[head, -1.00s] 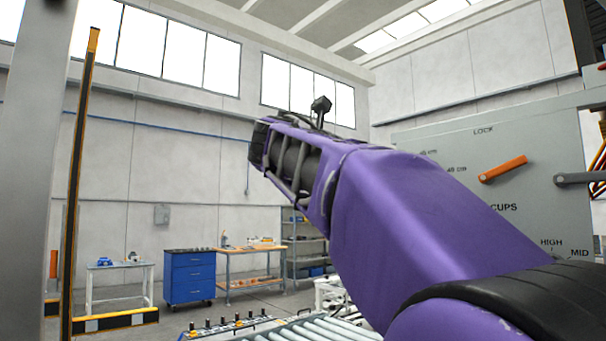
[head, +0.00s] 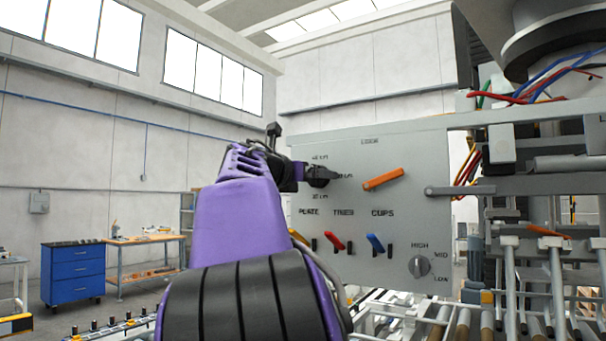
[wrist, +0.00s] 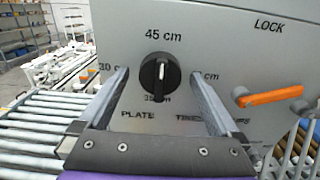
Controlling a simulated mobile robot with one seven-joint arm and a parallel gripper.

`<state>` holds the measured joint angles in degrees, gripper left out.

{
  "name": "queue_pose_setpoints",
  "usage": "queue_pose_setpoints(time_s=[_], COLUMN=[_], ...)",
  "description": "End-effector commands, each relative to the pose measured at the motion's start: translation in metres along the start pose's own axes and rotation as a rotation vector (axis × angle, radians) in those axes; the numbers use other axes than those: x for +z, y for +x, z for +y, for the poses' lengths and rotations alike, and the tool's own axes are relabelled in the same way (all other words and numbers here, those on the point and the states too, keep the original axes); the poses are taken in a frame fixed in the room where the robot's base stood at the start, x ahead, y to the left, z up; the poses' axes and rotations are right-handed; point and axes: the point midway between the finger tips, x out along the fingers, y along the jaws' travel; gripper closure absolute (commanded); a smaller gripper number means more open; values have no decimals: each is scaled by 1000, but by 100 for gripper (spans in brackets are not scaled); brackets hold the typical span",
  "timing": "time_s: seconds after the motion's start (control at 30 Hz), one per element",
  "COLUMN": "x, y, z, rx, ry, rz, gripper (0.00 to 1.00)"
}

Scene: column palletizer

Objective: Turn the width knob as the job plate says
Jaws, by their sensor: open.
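The black width knob (wrist: 159,75) sits on the grey panel (head: 350,145), with 45 cm above it, 30 cm at its left and a partly covered label below. The right label is partly hidden by a finger. A pale line marks the knob's grip, roughly upright; I cannot tell which end is the pointer. My gripper (wrist: 160,82) is open, one finger on each side of the knob, apart from it in the picture. In the head view the knob (head: 318,178) is at my gripper's tip. I cannot make out a job plate.
An orange LOCK handle (head: 383,179) is right of the knob. Below are a red lever (head: 334,241), a blue lever (head: 375,243) and a HIGH/MID/LOW dial (head: 420,266). A grey bar (head: 460,190) juts from the panel's right edge. Conveyor rollers (wrist: 35,125) lie at left in the wrist view.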

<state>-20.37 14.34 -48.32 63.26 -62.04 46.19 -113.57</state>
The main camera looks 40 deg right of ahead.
Motion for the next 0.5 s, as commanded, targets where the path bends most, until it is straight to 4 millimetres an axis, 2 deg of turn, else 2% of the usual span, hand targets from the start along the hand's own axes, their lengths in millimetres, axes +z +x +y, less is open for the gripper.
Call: queue_pose_setpoints(time_s=[0.17,0.2,0.5], x=[0,0,0], y=[0,0,0], z=[0,0,0], rx=[0,0,0], ry=[0,0,0], rz=[0,0,0], gripper=[1,5,59])
